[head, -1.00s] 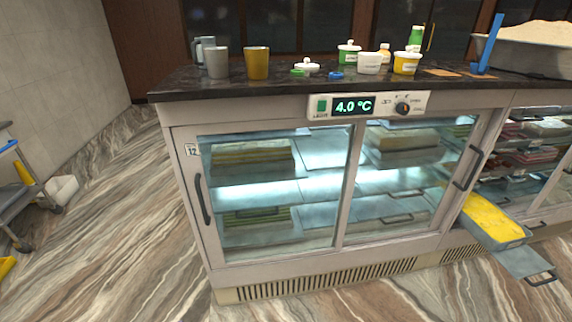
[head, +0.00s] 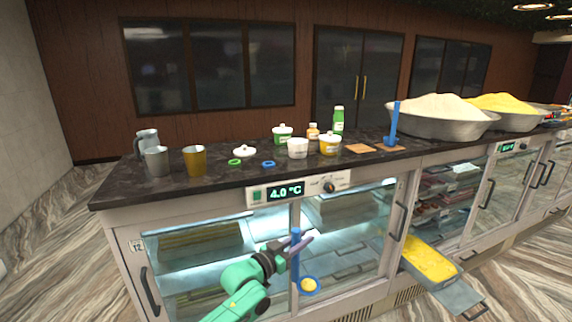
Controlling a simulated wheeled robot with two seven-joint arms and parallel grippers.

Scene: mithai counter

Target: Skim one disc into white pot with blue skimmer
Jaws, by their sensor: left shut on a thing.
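My left gripper (head: 285,247) is in front of the glass cabinet, shut on the upright handle of the blue skimmer (head: 296,262). The white pot (head: 298,149) stands on the dark counter, above and beyond the gripper. It looks open, but its inside is too small to make out. My right gripper is out of view.
A green-marked pot (head: 283,132) and a yellow pot (head: 330,145) flank the white pot. A white lid (head: 244,153), green ring (head: 235,162) and blue ring (head: 268,164) lie left. A blue scoop (head: 393,125) stands right. A yellow-filled tray (head: 430,259) juts from the cabinet.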

